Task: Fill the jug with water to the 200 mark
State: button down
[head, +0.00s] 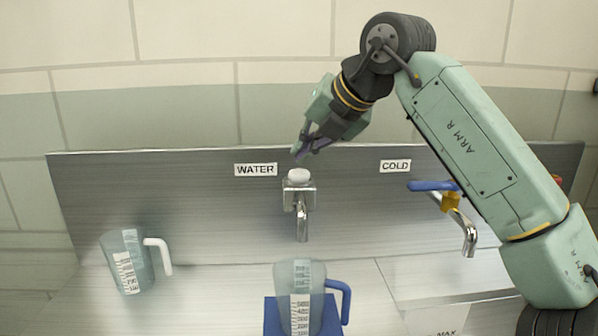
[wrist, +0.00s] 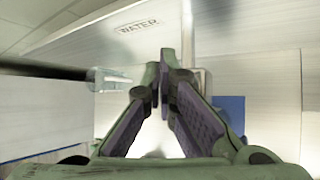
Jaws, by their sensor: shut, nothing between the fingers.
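A clear jug with a blue handle (head: 294,285) stands upright on a blue block (head: 272,318) below the water tap (head: 302,222). The tap has a white knob (head: 298,175) on top, next to the WATER label (head: 255,170). I cannot tell whether water runs from the spout. My gripper (head: 304,153) is shut and empty, just above the white knob and apart from it as far as I can see. In the wrist view my fingers (wrist: 165,85) meet at the tips and hide the knob.
A second clear jug with a white handle (head: 127,262) stands at the left. A COLD tap (head: 468,235) with a blue lever (head: 433,185) and a yellow tag (head: 450,202) is at the right, close to my arm. The steel counter between the left jug and the block is clear.

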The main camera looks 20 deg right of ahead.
aim_at(303, 171)
jog(key=shift+f+b, duration=0.35)
jog(key=shift+f, duration=0.1)
jog(key=shift+f+b, duration=0.4)
jog(key=shift+f, duration=0.1)
dwell(1.4)
dwell(2.9)
jog(key=shift+r+p, duration=0.7)
jog(key=shift+r, duration=0.25)
notch_tip(303, 171, up, 2)
jog(key=shift+r+p, duration=0.25)
jog(key=shift+p, duration=0.8)
jog(key=shift+r+p, duration=0.5)
jog(key=shift+r, duration=0.75)
